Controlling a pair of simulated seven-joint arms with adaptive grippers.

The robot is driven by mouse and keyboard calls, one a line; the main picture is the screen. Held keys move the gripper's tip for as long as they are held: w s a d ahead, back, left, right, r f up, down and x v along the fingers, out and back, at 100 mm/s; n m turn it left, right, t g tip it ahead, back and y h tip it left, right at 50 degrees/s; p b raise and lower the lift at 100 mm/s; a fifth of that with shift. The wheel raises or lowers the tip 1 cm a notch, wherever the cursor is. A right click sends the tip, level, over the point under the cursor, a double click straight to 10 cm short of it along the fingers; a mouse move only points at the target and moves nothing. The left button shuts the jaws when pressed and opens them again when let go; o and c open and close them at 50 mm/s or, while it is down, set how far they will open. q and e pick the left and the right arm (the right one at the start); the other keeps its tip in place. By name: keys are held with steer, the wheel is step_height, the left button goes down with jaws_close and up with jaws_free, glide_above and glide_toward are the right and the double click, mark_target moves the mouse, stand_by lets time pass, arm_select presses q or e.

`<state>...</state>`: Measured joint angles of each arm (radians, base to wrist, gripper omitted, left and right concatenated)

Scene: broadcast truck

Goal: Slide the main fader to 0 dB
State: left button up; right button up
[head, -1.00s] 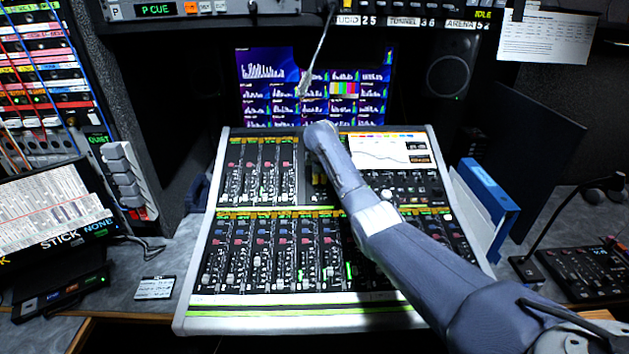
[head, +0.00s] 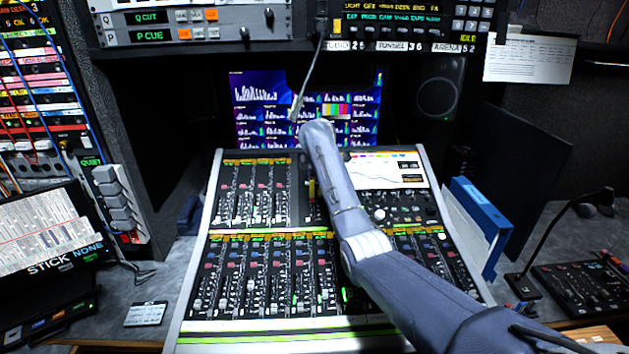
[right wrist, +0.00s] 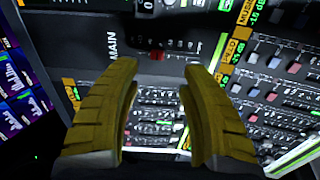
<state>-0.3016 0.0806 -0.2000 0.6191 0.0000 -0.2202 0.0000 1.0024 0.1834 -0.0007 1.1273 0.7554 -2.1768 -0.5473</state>
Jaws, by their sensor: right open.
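The mixing console (head: 270,332) stands in the middle of the head view, below the screens. My right arm reaches over its upper middle and hides part of it. A little yellow of my right gripper (head: 312,190) shows beside the arm. In the right wrist view the gripper (right wrist: 158,70) is open, its two yellow fingers apart with nothing held. Beyond the fingertips is a dark strip labelled MAIN (right wrist: 112,42), with a red cap (right wrist: 157,54), apparently the main fader, between and just past the tips. I cannot tell its dB reading. My left gripper is not in view.
Rows of other faders and knobs (head: 250,270) crowd the console. A microphone-like stalk (head: 310,80) hangs in front of the screens (head: 260,92). A blue binder (head: 482,210) stands right of the console, and a small control panel (head: 585,285) lies farther right.

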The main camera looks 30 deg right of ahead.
steer(key=r, duration=0.1)
steer(key=a+r, duration=0.1)
steer(key=shift+s+a+r, duration=0.1)
steer(key=shift+s+r, duration=0.25)
steer(key=shift+s, duration=0.05)
